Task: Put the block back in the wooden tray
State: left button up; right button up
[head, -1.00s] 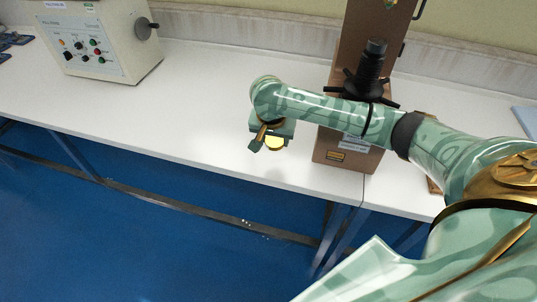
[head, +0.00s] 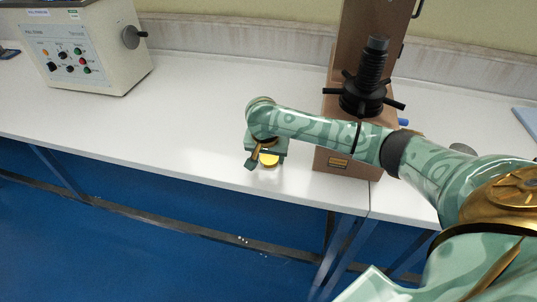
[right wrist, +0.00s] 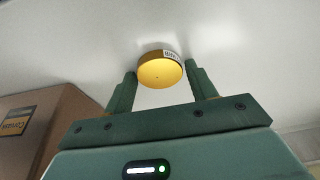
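The block is a round golden disc (right wrist: 160,71) with a small white label on its rim. I cannot make out the wooden tray, and my right arm hides part of the bench at right. My left gripper is not in view.
A brown hardness tester (head: 338,163) with a black spoked screw (head: 362,99) stands right of the gripper, behind my forearm. A cream control box (head: 90,50) stands at the back left. The white bench (head: 190,115) between them is clear. A blue-grey item (head: 526,117) lies far right.

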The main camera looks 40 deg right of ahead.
jog(key=shift+o, duration=0.9)
pick_arm(q)
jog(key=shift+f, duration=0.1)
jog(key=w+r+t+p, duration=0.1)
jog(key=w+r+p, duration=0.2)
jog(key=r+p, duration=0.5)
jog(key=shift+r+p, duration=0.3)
jog(key=shift+p, duration=0.15)
pick_arm(e)
jog(key=v, duration=1.2)
jog(key=shift+r, duration=0.15)
jog(key=shift+a, duration=0.1)
